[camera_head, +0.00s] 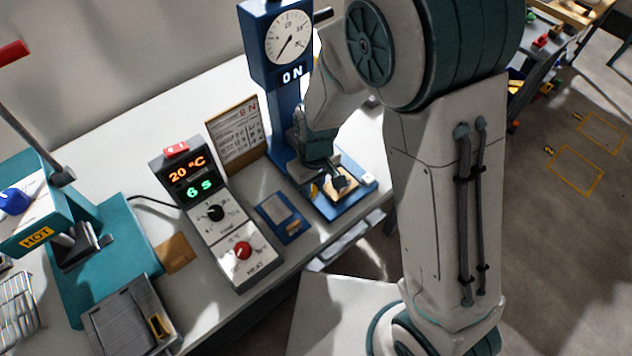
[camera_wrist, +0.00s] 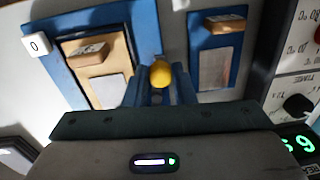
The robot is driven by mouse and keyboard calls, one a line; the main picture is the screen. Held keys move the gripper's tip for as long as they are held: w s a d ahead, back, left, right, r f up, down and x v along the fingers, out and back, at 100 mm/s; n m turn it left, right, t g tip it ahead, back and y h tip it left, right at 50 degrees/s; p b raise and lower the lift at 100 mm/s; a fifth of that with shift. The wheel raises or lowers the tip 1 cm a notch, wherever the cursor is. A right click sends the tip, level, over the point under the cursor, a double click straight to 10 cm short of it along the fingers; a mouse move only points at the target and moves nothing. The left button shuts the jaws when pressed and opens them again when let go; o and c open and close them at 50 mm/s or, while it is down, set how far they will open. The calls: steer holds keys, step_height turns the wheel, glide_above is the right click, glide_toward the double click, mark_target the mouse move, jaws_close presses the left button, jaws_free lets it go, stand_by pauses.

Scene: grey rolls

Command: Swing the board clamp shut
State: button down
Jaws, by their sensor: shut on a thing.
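My gripper (camera_head: 316,176) is over the near end of the blue fixture (camera_head: 352,201) under the dial gauge. In the wrist view my gripper (camera_wrist: 162,80) is shut on a yellow knob (camera_wrist: 161,68), apparently the board clamp's handle. The knob also shows beside my gripper in the head view (camera_head: 313,190). The rest of the clamp is hidden or too small to make out, so its angle cannot be told. A tan board (camera_wrist: 110,50) with a brown block and a pale grey pad lies in the blue fixture (camera_wrist: 147,20).
A second blue tray (camera_head: 296,228) lies just left of the fixture. A control box (camera_head: 231,232) reading 20 °C and 6 s stands further left. The blue gauge column (camera_head: 277,110) and a sign board (camera_head: 236,133) stand behind. A teal machine marked HOT (camera_head: 45,215) is far left.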

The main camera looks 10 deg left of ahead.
steer(key=m, duration=0.1)
steer(key=s+a+m, duration=0.1)
steer(key=m, duration=0.1)
steer(key=shift+a+m, duration=0.3)
steer(key=a+m, duration=0.1)
steer(key=m, duration=0.1)
steer(key=shift+a+r+m+p, duration=0.1)
steer(key=shift+m+p, duration=0.2)
steer(key=shift+m, duration=0.1)
steer(key=a+m, duration=0.1)
steer(key=m, duration=0.1)
steer(key=shift+s+a+m+p, duration=0.1)
steer(key=shift+a+m+p, duration=0.05)
steer(key=shift+m+p, duration=0.2)
steer(key=shift+w+a+m+t+p, duration=0.15)
steer(key=shift+a+m+p, duration=0.2)
steer(key=shift+m, duration=0.5)
steer(key=shift+w+a+m+t+p, duration=0.15)
steer(key=shift+a+m+p, duration=0.2)
steer(key=shift+m, duration=0.45)
steer(key=shift+a, duration=0.1)
steer(key=c, duration=1.2)
jaws_free()
step_height(320, 180, up, 14)
steer(key=shift+s+d+b, duration=0.15)
steer(key=shift+d+b, duration=0.15)
steer(key=shift+d, duration=0.05)
